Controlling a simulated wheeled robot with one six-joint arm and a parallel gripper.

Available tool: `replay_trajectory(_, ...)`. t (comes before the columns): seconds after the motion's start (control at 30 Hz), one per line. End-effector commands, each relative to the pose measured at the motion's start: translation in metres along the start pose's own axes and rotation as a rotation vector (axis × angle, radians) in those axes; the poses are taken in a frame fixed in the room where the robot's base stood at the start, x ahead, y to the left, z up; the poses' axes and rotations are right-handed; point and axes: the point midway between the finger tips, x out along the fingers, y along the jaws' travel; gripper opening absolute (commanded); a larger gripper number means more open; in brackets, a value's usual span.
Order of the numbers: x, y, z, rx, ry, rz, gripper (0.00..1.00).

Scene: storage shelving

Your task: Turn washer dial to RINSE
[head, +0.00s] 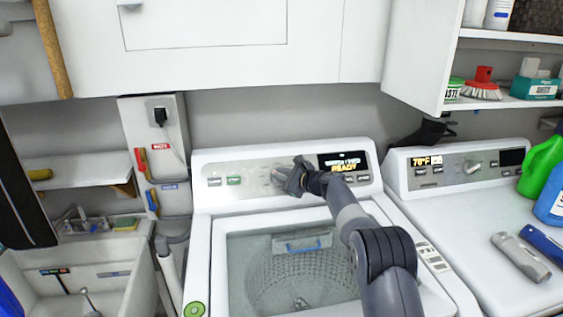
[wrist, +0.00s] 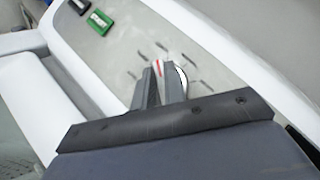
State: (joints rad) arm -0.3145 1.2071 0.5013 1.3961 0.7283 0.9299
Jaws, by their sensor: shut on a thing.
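The washer (head: 205,225) stands in the middle of the head view with its control panel (head: 250,168) at the back. The dial (head: 278,177) is on that panel, mostly hidden behind my gripper (head: 290,180). In the wrist view the dial (wrist: 181,80) shows as a white rim with a red mark between and beside the fingers. My gripper (wrist: 160,75) is shut on the dial. Dark tick marks surround it, but their labels are not readable. The display (head: 343,162) is lit, with its lower line reading READY.
A green START button (wrist: 100,20) is left of the dial. The washer tub (head: 285,270) is open below my arm. A dryer (head: 480,200) stands to the right, a sink (head: 100,262) to the left. An open cabinet door (head: 425,55) hangs at upper right.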

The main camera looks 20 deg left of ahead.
Motion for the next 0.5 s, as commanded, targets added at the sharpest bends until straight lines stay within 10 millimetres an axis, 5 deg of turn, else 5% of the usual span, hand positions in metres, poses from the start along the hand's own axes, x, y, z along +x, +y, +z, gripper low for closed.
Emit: replay_trajectory(0.5,-0.0004,-0.0026,0.0033,-0.236,0.0,0.214,0.0)
